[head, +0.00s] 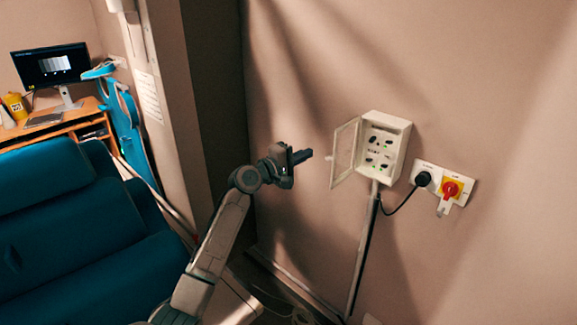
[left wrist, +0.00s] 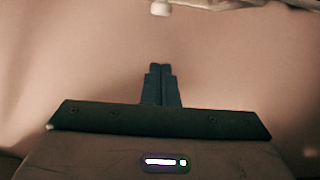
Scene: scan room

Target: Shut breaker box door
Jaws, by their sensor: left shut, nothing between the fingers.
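The breaker box (head: 395,148) is a white box on the wall right of centre in the head view. Its door (head: 346,152) has a pale frame and a clear pane, is hinged on the box's left side and stands open to the left. Switches and green lights show inside. My left gripper (head: 303,156) is shut and empty, left of the door and apart from it. In the left wrist view its closed fingers (left wrist: 161,84) point at bare wall, and a small white knob (left wrist: 160,9) shows at the top edge. My right gripper is not in view.
Right of the box are a black plug (head: 423,179) and a red rotary switch on a yellow plate (head: 450,189). A conduit (head: 362,250) runs down below the box. A teal chair (head: 80,225) fills the lower left, with a desk (head: 62,128) behind it.

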